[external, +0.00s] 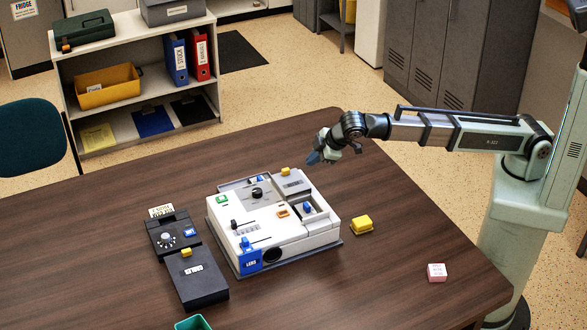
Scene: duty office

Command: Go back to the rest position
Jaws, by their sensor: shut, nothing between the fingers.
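My gripper (318,156) is shut and empty. It hangs in the air above the far right part of the brown table (400,260), behind and to the right of the white device (262,222). My arm reaches in from the right, nearly level. The gripper looks apart from the device and the table. The fingertips are small in this view.
The white device carries several knobs and switches. Black boxes (195,280) stand left of it. A yellow block (361,224) and a pink-white cube (436,272) lie on the right of the table. A teal container (193,322) is at the front edge. The table's right side is mostly clear.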

